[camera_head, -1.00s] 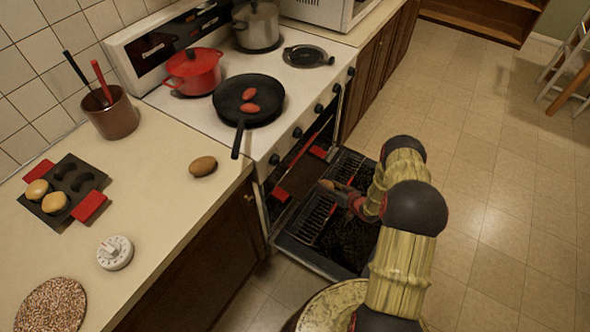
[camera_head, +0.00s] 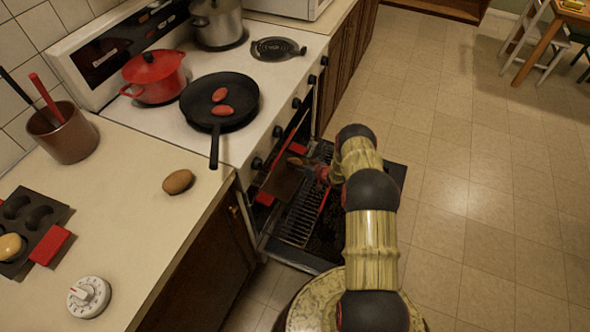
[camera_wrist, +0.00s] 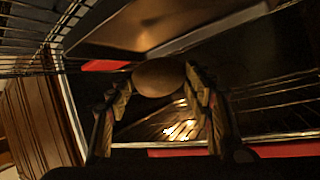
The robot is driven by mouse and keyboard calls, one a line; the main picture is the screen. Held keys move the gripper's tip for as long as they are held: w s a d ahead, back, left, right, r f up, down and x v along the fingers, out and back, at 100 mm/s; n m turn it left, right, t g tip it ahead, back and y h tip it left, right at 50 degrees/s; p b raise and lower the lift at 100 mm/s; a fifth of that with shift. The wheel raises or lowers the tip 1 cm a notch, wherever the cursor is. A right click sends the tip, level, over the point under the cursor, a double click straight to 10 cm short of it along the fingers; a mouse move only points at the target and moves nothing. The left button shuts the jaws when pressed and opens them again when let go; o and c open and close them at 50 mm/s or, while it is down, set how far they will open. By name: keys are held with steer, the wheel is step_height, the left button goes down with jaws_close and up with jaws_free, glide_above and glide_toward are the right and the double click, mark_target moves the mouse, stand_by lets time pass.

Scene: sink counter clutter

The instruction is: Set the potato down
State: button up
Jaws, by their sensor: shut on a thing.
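My gripper (camera_wrist: 160,100) is shut on a brown potato (camera_wrist: 158,77), with one finger on each side of it in the wrist view. In the head view the held potato (camera_head: 295,161) is small and dim at the open oven, in front of my gripper (camera_head: 308,166). A metal baking pan (camera_wrist: 150,28) with red handles lies just beyond the potato in the wrist view. It also shows in the head view (camera_head: 283,182). I cannot tell whether the potato touches the pan. Another potato (camera_head: 178,181) lies on the counter.
The oven door is down, with wire racks (camera_head: 300,217) around my gripper. Above are the stove with a black frying pan (camera_head: 219,101) holding two red items, and a red pot (camera_head: 154,77). A muffin tin (camera_head: 28,230) and a white timer (camera_head: 88,297) sit on the counter.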

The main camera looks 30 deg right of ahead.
steer(key=w+f, duration=0.1)
steer(key=w+d+f+b, duration=0.1)
steer(key=w+f, duration=0.1)
steer(key=shift+f+b, duration=0.2)
steer(key=shift+b, duration=0.1)
steer(key=shift+s+f+b, duration=0.1)
steer(key=shift+f+b, duration=0.4)
steer(key=shift+f, duration=0.8)
steer(key=shift+f, duration=0.2)
steer(key=o, duration=1.3)
steer(key=shift+s+r, duration=0.1)
steer(key=shift+r, duration=0.1)
steer(key=p+v, duration=0.4)
steer(key=v, duration=0.6)
steer(key=shift+s+r, duration=0.15)
steer(key=shift+p+v, duration=0.3)
steer(key=shift+v, duration=0.5)
